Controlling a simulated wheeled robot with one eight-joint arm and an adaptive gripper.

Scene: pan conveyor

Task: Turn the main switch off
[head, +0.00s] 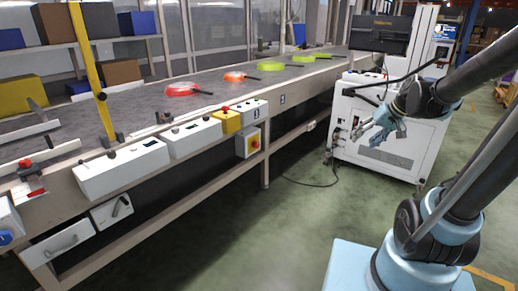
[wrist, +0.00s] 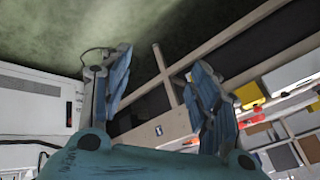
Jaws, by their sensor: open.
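A grey box with a red and yellow rotary switch (head: 253,141), which looks like the main switch, hangs below the conveyor's front edge in the head view. The setting of its knob is too small to tell. A yellow box with a red button (head: 226,121) sits just above and left of it. My gripper (head: 374,132) is open and empty, in front of the white cabinet and well to the right of the switch. The wrist view shows its two fingers (wrist: 160,70) spread apart, with small yellow and red parts (wrist: 249,96) beyond the right finger.
The conveyor (head: 150,122) runs diagonally, carrying red and green pans (head: 181,89). White control boxes (head: 122,168) line its front edge. A white cabinet (head: 388,150) with a cable on the floor stands right. Open green floor (head: 270,230) lies between conveyor and my base.

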